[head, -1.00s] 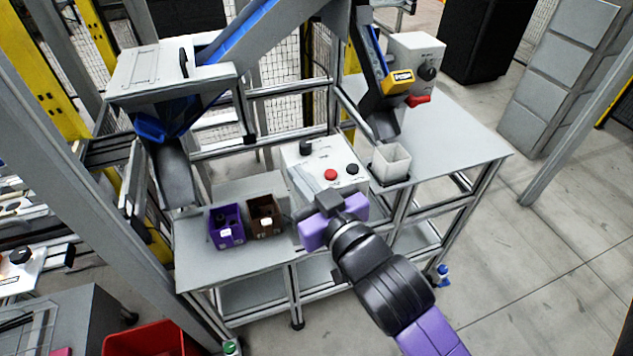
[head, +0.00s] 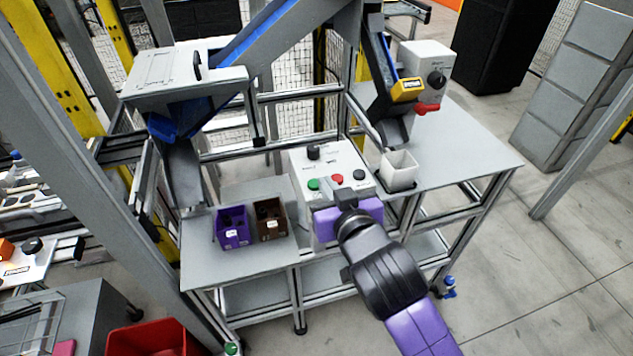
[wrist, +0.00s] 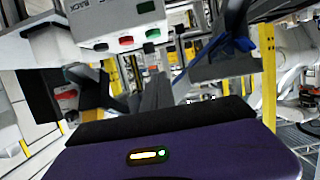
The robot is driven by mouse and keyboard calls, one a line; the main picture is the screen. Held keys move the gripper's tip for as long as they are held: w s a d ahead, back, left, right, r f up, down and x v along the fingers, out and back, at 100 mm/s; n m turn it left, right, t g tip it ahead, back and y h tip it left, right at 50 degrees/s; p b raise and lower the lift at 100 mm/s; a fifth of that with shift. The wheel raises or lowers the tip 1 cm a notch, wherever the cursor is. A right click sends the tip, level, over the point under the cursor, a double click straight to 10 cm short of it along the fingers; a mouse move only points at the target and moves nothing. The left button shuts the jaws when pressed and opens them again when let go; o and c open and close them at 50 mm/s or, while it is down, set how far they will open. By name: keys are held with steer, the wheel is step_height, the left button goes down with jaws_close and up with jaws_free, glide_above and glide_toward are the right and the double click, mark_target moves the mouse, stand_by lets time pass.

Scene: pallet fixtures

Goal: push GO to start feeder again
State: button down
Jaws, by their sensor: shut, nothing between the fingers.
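The control box (head: 330,160) is pale, with a green button (head: 313,184), a red button (head: 337,178), a black button (head: 359,174) and a black knob (head: 313,152) on its sloped top. The lettering is too small to read, so no GO label can be made out. My gripper (head: 344,192) is shut and empty at the box's front edge, to the right of the green button. In the wrist view the box hangs at the top, with the green button (wrist: 152,33) and the red button (wrist: 126,40) apart from the gripper. Whether the gripper touches the box cannot be told.
A purple bin (head: 232,238) and a brown bin (head: 270,232) stand left of the box. A white cup (head: 399,172) stands to its right under a chute (head: 392,125). A second control unit (head: 425,72) is behind. The right table top (head: 465,145) has free room.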

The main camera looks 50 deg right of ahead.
steer(key=p, duration=0.2)
glide_above(316, 193)
step_height(316, 193, down, 2)
steer(key=shift+d+f, duration=0.1)
step_height(316, 193, down, 3)
steer(key=shift+r, duration=0.2)
steer(key=shift+f, duration=0.85)
